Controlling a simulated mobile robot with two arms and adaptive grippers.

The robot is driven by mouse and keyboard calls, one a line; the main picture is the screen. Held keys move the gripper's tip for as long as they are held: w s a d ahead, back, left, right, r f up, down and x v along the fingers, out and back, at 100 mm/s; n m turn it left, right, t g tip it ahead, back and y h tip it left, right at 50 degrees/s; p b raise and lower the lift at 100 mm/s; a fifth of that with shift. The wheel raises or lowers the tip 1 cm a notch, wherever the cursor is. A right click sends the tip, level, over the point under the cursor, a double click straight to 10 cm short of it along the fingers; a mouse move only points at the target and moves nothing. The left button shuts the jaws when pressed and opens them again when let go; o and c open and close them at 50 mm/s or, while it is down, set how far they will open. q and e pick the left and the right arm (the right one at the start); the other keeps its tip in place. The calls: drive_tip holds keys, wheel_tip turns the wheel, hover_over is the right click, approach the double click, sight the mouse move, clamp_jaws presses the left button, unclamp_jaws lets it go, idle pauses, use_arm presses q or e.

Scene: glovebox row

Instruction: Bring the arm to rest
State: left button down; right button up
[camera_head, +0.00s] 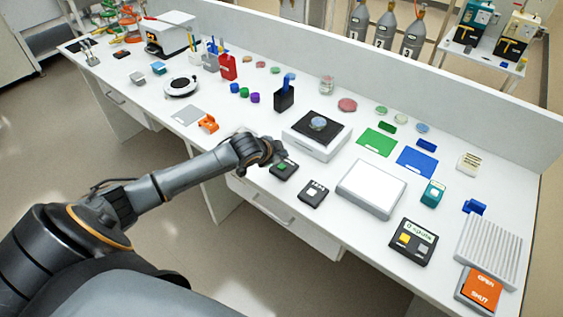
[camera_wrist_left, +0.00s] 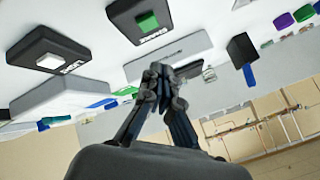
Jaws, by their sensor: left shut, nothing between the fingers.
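My left arm comes in from the lower left in the head view and reaches over the front edge of the white bench (camera_head: 330,232). My left gripper (camera_head: 275,152) is above the bench front, close to a dark box with a green button (camera_head: 284,168). In the left wrist view the left gripper (camera_wrist_left: 160,72) is shut with its fingertips together and nothing between them. The green-button box (camera_wrist_left: 148,20) shows beyond the fingers there. My right gripper is in neither view.
A white device with a dark top (camera_head: 318,134) stands right behind the gripper. A white-button box (camera_head: 313,193) and a white flat panel (camera_head: 371,188) lie to the right. An orange holder (camera_head: 208,123) is to the left. Floor in front of the bench is clear.

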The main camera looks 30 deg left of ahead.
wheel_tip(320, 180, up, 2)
drive_tip(key=shift+p, duration=0.65)
